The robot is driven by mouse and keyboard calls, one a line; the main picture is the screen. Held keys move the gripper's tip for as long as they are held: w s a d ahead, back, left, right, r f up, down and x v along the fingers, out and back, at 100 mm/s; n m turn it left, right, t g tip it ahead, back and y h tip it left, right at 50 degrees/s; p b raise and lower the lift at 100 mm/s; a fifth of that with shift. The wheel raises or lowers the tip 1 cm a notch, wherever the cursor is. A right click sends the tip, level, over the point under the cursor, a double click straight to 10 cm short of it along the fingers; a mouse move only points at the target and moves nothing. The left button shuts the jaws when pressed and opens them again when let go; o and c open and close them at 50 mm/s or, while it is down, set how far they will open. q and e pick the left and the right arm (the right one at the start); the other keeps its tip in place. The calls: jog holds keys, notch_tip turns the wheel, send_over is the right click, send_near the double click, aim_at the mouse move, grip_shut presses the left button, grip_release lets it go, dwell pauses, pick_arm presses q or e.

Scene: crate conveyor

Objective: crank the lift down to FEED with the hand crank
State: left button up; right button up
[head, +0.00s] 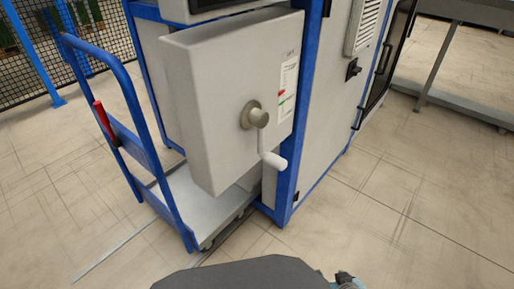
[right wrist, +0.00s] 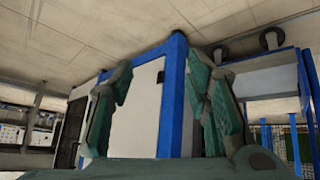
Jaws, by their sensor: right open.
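The hand crank (head: 262,140) sits on the front of a light grey box (head: 200,100). Its round hub is at the box's middle, and its arm points down to a pale grip (head: 273,160). A white label strip (head: 289,80) with small red and green marks is right of the hub; its text is too small to read. My right gripper (head: 345,281) only just shows at the bottom edge of the head view, below and apart from the crank. In the right wrist view (right wrist: 168,70) its two green-padded fingers are spread with nothing between them. My left gripper is not in view.
A blue-framed cart (head: 135,120) with a red lever (head: 104,122) stands left of the box. A blue-edged grey cabinet (head: 335,90) stands to the right, with a black knob (head: 352,69). The floor in front (head: 390,230) is clear.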

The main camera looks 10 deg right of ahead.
jog(key=w+d+r+t+p, duration=0.2)
jog(key=w+r+t, duration=0.2)
jog(key=w+r, duration=0.35)
jog(key=n+t+y+p, duration=0.6)
jog(key=t+y, duration=0.1)
jog(key=y, duration=0.8)
send_near(275, 162)
jog(key=shift+g, duration=0.4)
jog(key=x, duration=0.3)
jog(key=b+x, duration=0.1)
jog(key=x, duration=0.2)
jog(key=w+x, duration=0.1)
jog(key=x, duration=0.2)
jog(key=shift+d+f, duration=0.35)
jog(key=shift+w+a+r, duration=0.25)
jog(key=shift+w+a, duration=0.05)
jog(key=shift+w, duration=0.15)
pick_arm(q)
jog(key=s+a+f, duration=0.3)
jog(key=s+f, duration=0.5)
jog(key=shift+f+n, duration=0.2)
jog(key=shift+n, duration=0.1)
pick_arm(e)
grip_shut()
